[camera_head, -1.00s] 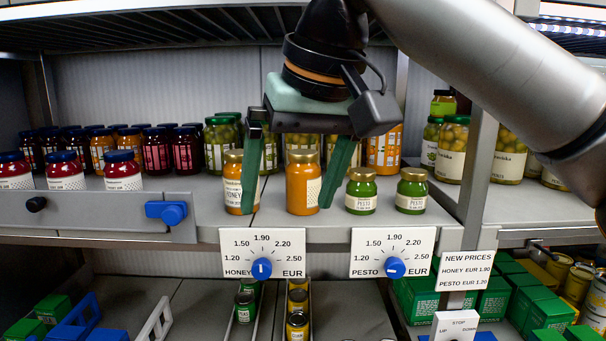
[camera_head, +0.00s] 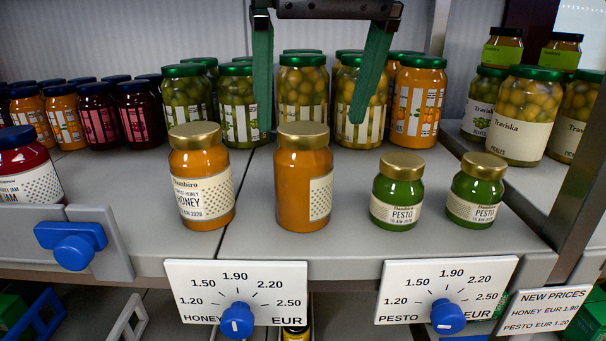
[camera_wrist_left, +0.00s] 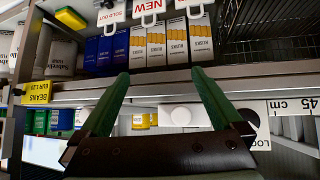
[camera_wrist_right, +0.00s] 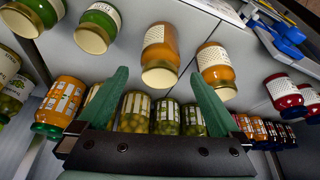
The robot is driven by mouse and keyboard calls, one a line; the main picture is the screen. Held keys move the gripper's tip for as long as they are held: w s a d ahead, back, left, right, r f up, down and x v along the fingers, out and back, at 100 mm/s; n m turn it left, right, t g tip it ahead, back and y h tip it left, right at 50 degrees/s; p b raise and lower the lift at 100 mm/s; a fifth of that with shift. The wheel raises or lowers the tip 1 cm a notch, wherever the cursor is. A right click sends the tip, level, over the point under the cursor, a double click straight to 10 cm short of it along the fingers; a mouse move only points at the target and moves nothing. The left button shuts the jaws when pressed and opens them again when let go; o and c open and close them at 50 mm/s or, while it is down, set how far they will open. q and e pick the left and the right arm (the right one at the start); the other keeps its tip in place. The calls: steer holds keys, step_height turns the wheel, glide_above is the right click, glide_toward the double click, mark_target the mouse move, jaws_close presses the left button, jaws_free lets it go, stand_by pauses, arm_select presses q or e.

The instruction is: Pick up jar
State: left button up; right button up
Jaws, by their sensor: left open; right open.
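Two orange honey jars with gold lids stand upright at the shelf's front: a left honey jar (camera_head: 201,180) with its label facing me, and a right honey jar (camera_head: 303,180) with its label turned right. Two green pesto jars, the left one (camera_head: 398,192) and the right one (camera_head: 475,192), stand to their right. My right gripper (camera_head: 312,120) is open and empty, its fingers above and behind the right honey jar. In the right wrist view, the open right gripper (camera_wrist_right: 158,85) has jars beyond its fingers. My left gripper (camera_wrist_left: 157,80) is open and empty before another shelf.
Tall jars of pickles (camera_head: 303,90) and an orange jar (camera_head: 417,100) stand in a row behind. Price boards (camera_head: 236,295) with blue knobs hang on the front edge. A red jam jar (camera_head: 25,170) stands at left. Bare shelf lies around the honey jars.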

mark_target(303, 165)
steer(key=x, duration=0.9)
steer(key=shift+w+f, duration=0.1)
steer(key=shift+c, duration=0.2)
jaws_close()
stand_by(0.4)
